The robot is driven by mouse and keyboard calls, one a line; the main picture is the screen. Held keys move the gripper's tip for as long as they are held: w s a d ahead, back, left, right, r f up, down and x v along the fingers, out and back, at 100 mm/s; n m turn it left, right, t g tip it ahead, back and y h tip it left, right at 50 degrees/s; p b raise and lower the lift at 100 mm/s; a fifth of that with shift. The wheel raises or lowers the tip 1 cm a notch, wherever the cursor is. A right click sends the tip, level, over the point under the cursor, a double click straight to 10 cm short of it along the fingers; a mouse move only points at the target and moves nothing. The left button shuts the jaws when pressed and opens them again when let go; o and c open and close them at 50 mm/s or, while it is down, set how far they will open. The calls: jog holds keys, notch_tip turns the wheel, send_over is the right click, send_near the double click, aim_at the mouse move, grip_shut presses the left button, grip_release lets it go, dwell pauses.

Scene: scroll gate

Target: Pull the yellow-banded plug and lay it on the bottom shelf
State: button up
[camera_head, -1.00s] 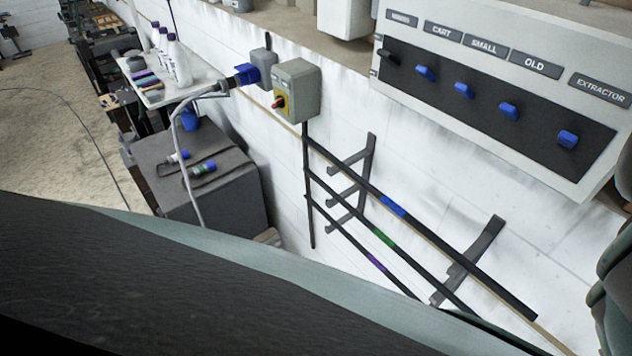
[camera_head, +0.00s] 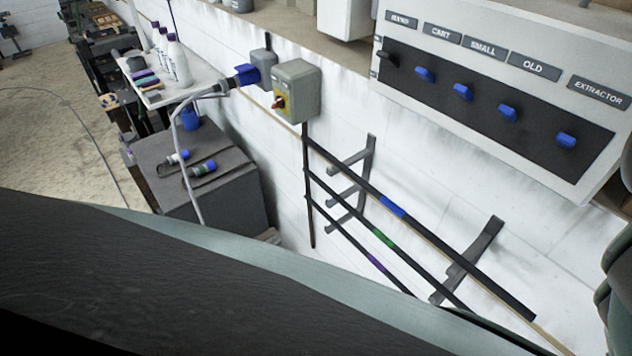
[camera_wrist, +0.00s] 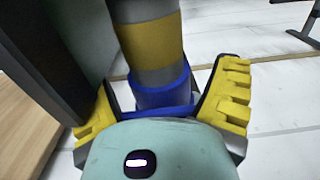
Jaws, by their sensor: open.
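In the wrist view, the yellow-banded plug (camera_wrist: 152,45) has a grey body with a wide yellow band and a blue collar (camera_wrist: 160,92) below it. My gripper (camera_wrist: 165,105) is open, with one yellow-padded finger on each side of the plug. Whether either finger touches it is unclear. My gripper and the yellow band do not show in the head view. There, three dark shelf rails hang on brackets on the white wall, banded blue, green and purple from top to bottom. The bottom shelf (camera_head: 350,243) has the purple band, and its right end is hidden.
A grey switch box (camera_head: 298,90) with a red knob is on the wall. Beside it, a blue connector (camera_head: 246,74) with a grey cable meets a grey socket (camera_head: 263,68). A labelled panel (camera_head: 480,100) with blue knobs is at upper right. A dark cabinet (camera_head: 215,185) stands left.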

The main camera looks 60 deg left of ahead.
jog(key=shift+w+f, duration=0.1)
jog(key=shift+c, duration=0.4)
jog(key=c, duration=1.3)
